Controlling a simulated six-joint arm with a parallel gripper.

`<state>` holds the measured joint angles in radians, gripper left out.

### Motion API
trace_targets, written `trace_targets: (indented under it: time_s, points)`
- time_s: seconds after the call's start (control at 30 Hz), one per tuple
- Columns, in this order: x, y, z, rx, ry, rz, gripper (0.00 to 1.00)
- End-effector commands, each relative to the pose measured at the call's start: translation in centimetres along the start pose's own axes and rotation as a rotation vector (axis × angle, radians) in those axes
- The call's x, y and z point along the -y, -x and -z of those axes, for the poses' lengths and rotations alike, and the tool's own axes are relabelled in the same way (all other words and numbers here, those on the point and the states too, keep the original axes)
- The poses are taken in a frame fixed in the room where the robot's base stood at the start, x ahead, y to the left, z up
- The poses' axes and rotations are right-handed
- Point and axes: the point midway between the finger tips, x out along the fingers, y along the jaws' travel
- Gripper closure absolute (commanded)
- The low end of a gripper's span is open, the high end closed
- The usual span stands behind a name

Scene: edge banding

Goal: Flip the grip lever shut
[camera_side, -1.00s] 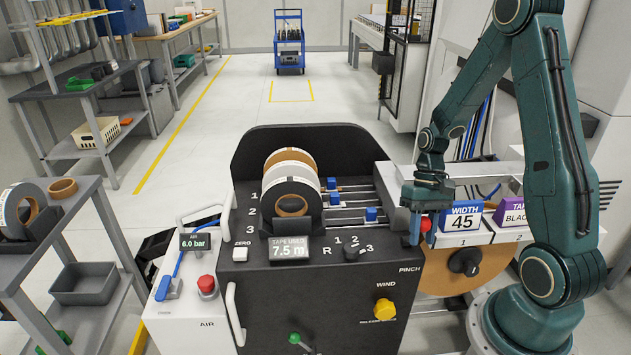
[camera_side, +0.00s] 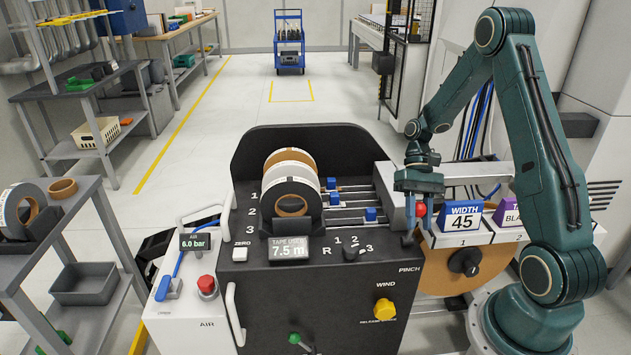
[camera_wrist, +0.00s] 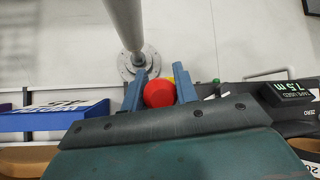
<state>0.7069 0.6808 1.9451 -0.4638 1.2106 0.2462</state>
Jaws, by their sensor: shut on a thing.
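The grip lever's red ball knob (camera_side: 421,209) shows at the right end of the black machine, just left of the blue WIDTH 45 sign. My gripper (camera_side: 419,217) points down around it, with a finger on each side. In the wrist view the red knob (camera_wrist: 158,94) sits between the two blue-grey fingers of my gripper (camera_wrist: 160,80), which are shut on it. The lever's arm below the knob is mostly hidden by the fingers and the machine top.
The WIDTH 45 sign (camera_side: 463,218) stands close to the right of my gripper. The black machine (camera_side: 310,285) carries tape rolls (camera_side: 290,190), a tape display (camera_side: 290,249) and a yellow wind knob (camera_side: 384,309). A brown roll (camera_side: 450,270) hangs below the sign.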

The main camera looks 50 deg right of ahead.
Motion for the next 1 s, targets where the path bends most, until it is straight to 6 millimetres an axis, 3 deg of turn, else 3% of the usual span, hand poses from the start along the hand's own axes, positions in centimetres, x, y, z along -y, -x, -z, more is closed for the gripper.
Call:
trace_targets:
  time_s: [0.6, 0.63, 0.7, 0.73, 1.0]
  points:
    - [-0.02, 0.89, 0.59, 0.082, 0.001, 0.015, 1.0]
    - [-0.03, 0.89, 0.59, 0.082, 0.001, 0.015, 0.67]
    - [-0.04, 0.89, 0.58, 0.082, 0.0, 0.015, 0.53]
    - [-0.04, 0.89, 0.57, 0.082, 0.0, 0.015, 0.49]
    - [-0.08, 0.89, 0.52, 0.083, -0.002, 0.015, 0.49]
